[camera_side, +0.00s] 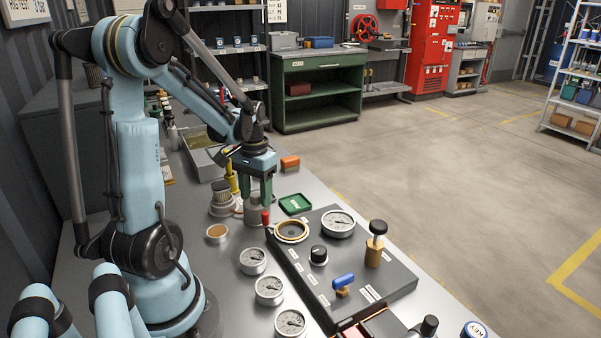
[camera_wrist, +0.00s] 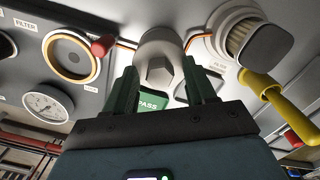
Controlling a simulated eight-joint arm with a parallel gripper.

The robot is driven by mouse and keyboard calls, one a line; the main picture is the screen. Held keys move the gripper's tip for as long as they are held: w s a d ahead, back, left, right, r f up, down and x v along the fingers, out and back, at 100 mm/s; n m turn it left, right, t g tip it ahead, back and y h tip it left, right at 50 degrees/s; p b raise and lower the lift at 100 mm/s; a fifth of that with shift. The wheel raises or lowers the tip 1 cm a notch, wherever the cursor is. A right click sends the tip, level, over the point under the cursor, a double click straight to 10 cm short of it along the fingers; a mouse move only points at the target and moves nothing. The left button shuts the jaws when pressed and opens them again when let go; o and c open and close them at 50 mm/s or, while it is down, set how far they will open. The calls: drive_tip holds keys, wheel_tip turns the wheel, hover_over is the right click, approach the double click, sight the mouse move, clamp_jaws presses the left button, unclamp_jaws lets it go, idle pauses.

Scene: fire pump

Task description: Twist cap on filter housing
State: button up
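The grey cap (camera_side: 257,209) has a hexagonal top and stands on the bench left of the panel. It also shows between the fingers in the wrist view (camera_wrist: 160,50). My gripper (camera_side: 261,202) points down over it, with green fingers. In the wrist view the fingers (camera_wrist: 161,68) are apart on both sides of the hex, with gaps showing. The filter housing is a round opening with a brass rim (camera_side: 291,230), set in the dark panel. It carries a FILTER label and shows uncapped at left in the wrist view (camera_wrist: 72,55).
A pleated filter (camera_side: 222,199) and a yellow-handled tool (camera_side: 231,178) are left of the cap. A red-handled item (camera_side: 265,217) stands close right. A green PASS tray (camera_side: 295,204) lies behind.

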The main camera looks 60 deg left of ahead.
drive_tip(key=shift+f, duration=0.95)
drive_tip(key=c, duration=0.4)
drive_tip(key=shift+r, duration=1.05)
clamp_jaws()
drive_tip(key=shift+s+d+r, duration=0.1)
drive_tip(key=shift+r, duration=0.9)
wheel_tip(320, 180, up, 14)
drive_tip(key=s+a, duration=0.6)
drive_tip(key=a, duration=0.2)
drive_tip(key=shift+a+f, duration=0.2)
drive_tip(key=shift+f, duration=2.75)
drive_tip(key=shift+a+f, duration=0.2)
drive_tip(key=shift+f, duration=2.7)
